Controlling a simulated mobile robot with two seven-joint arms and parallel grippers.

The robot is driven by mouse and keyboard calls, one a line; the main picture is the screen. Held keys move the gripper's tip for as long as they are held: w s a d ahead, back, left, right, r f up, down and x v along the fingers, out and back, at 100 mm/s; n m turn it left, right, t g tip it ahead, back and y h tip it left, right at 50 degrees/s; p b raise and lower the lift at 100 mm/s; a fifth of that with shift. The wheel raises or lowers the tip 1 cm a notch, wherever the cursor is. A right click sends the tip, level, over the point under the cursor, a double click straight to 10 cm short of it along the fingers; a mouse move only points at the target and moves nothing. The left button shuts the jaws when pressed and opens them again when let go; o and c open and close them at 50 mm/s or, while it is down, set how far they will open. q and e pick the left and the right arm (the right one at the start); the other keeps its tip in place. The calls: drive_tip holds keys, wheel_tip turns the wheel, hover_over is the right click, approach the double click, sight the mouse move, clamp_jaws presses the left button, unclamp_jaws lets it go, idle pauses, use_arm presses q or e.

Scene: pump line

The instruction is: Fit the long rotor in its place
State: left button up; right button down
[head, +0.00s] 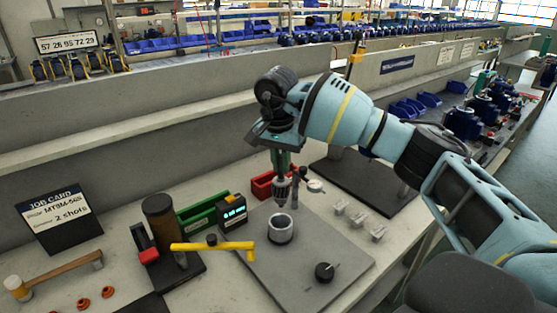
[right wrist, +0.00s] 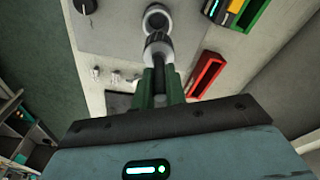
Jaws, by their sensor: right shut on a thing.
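My right gripper (head: 281,160) points down over the grey fixture plate, with green fingers. It is shut on a grey metal rotor (head: 282,192), which hangs roughly upright. The rotor (right wrist: 158,45) also shows in the right wrist view, between the fingers (right wrist: 160,84). In the head view, the open round pump housing (head: 281,231) stands on the plate just below the rotor's lower end, which looks apart from it. The housing's opening shows in the right wrist view (right wrist: 157,19). I cannot tell how exactly the two line up. My left gripper is not in view.
The plate (head: 335,250) carries a black knob (head: 324,271). A yellow-handled tool (head: 212,246), a display box (head: 232,212), a green bin (head: 200,219) and a red bin (head: 263,186) stand nearby. Small metal blocks (head: 358,221) lie right. A mallet (head: 55,276) lies left.

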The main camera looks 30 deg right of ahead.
sight(281, 178)
drive_tip(key=shift+s+f, duration=0.1)
drive_tip(key=shift+f, duration=0.05)
drive_tip(key=shift+f+b, duration=0.75)
drive_tip(key=shift+f, duration=1.25)
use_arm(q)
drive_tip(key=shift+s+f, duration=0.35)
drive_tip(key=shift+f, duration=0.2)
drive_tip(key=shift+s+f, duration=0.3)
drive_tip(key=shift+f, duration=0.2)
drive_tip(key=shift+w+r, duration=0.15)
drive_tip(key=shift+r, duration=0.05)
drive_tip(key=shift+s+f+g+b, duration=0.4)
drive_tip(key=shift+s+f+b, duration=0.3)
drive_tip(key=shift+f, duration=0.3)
use_arm(e)
drive_tip(key=shift+f, duration=2.85)
drive_tip(key=c, duration=1.1)
unclamp_jaws()
drive_tip(key=shift+a, duration=0.1)
